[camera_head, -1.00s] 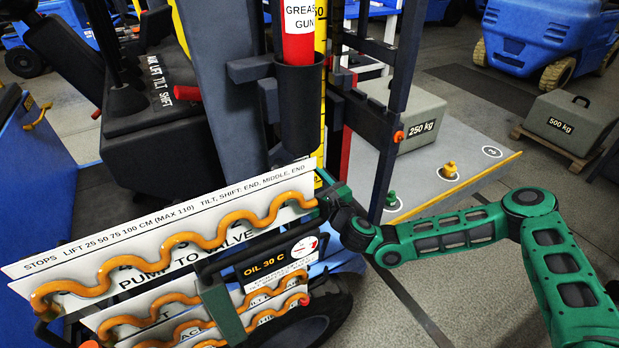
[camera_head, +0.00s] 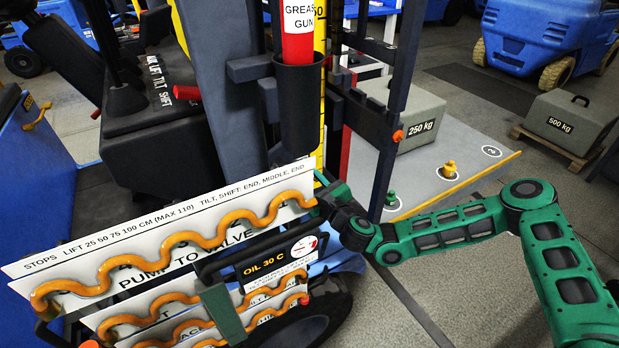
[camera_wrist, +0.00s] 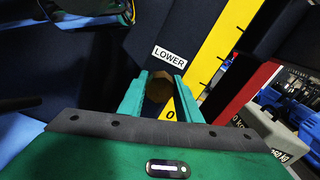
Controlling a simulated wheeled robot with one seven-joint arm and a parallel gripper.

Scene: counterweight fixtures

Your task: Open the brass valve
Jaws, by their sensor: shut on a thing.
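The brass valve (camera_wrist: 158,88) shows in the wrist view as a dull brass, many-sided knob, just below a white label reading LOWER (camera_wrist: 169,57). My gripper (camera_wrist: 160,84) has its two green fingers on either side of the knob and is shut on it. The lower part of the knob is hidden by my gripper's body. In the head view my gripper (camera_head: 324,186) is at the foot of the mast, partly behind the sign panels, and the valve cannot be seen there.
White sign panels with wavy orange tubes (camera_head: 195,240) stand close left of my wrist. The dark mast post (camera_head: 395,110) and yellow scale (camera_wrist: 209,65) are close by.

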